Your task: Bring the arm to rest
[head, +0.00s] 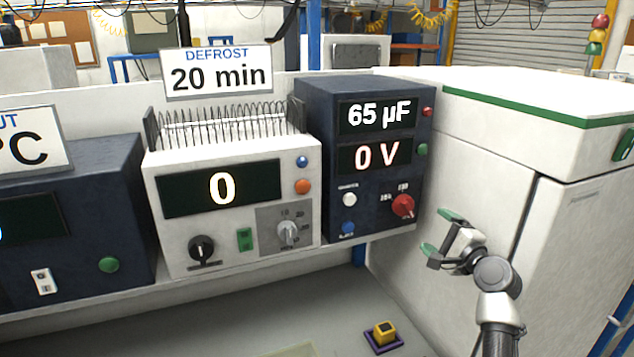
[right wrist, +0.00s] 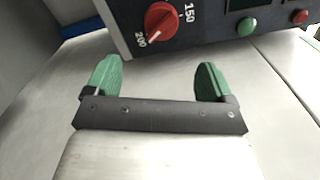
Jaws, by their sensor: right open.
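My right gripper (head: 441,231) is at the right of the head view, in front of the white cabinet and right of the dark blue capacitor unit (head: 372,160). Its green-tipped fingers are apart with nothing between them. The right wrist view shows the same open fingers (right wrist: 158,85), with the unit's red knob (right wrist: 160,19) beyond them. The gripper appears apart from the knob, which also shows in the head view (head: 403,205). The unit's displays read 65 µF and 0 V. My left gripper is not in view.
A white unit (head: 170,240) showing 0 stands under a DEFROST 20 min sign (head: 218,73). Another dark blue unit (head: 100,215) is at the left. The white cabinet (head: 480,190) stands close on the right. A small yellow object (head: 384,330) sits on a purple base below.

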